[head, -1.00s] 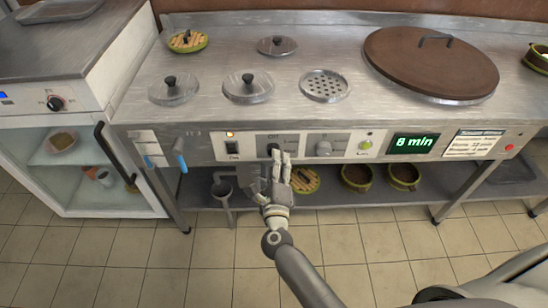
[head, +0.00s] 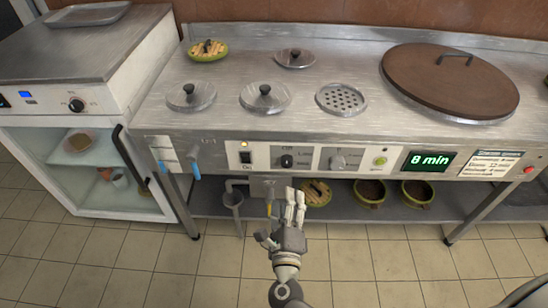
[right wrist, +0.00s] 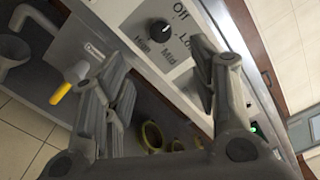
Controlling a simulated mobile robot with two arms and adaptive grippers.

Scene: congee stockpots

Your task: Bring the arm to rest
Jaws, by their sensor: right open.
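My right gripper (head: 290,212) is in front of the stove's control panel, a little below the knobs. It is open and empty, and its fingers point up toward the panel. The same knob (head: 287,161) shows in the head view, apart from the fingers. My left gripper is not in the head view.
The steel counter (head: 230,120) holds lidded wells and a big brown lid (head: 450,80). The timer display (head: 430,160) reads 8 min. Green bowls (head: 370,193) stand on the lower shelf. A glass-fronted cabinet (head: 90,165) is at left. The tiled floor (head: 140,265) in front is clear.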

